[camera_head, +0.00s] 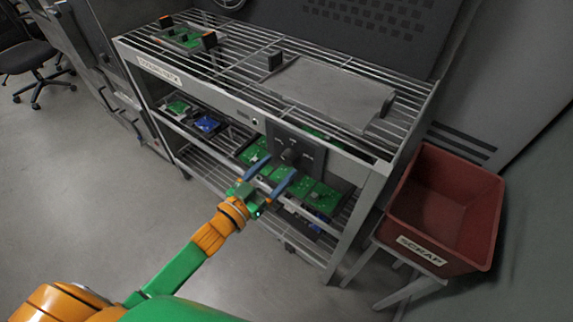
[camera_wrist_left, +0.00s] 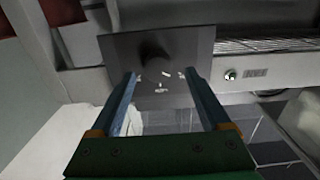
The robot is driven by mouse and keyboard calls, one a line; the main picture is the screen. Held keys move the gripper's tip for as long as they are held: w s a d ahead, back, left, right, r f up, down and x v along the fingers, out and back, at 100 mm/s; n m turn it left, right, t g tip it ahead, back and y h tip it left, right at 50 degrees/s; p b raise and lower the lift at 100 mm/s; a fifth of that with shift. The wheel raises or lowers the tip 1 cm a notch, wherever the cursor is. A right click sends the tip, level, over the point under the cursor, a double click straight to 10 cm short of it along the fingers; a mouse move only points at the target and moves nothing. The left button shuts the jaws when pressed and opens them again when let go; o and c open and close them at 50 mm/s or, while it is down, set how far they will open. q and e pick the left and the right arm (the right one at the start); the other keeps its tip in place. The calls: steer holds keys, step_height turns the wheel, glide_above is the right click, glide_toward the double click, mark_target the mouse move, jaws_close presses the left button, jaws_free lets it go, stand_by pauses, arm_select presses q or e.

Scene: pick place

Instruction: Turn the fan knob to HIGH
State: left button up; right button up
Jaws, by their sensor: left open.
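The fan knob (camera_head: 289,155) is a dark round knob on a dark square panel (camera_head: 313,153) on the front of the wire rack. In the left wrist view the knob (camera_wrist_left: 154,55) shows as a dark blurred shape on the panel (camera_wrist_left: 190,45), with small white marks beside it that I cannot read. My left gripper (camera_head: 272,172) is open, its two blue fingers pointing at the panel just short of the knob. In the left wrist view the fingers (camera_wrist_left: 164,78) stand apart with nothing between the tips. My right gripper is not in view.
The wire rack (camera_head: 225,72) holds green and blue circuit boards (camera_head: 207,124) on its lower shelf and a grey tray (camera_head: 330,90) on top. A red SCRAP bin (camera_head: 440,210) stands at the right. The floor (camera_head: 80,170) at left is clear, with an office chair (camera_head: 30,60) beyond.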

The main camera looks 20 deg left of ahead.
mark_target(289, 158)
arm_select(q)
steer(key=shift+x, duration=0.8)
steer(key=shift+w+d, duration=0.35)
steer(key=shift+w, duration=0.05)
jaws_close()
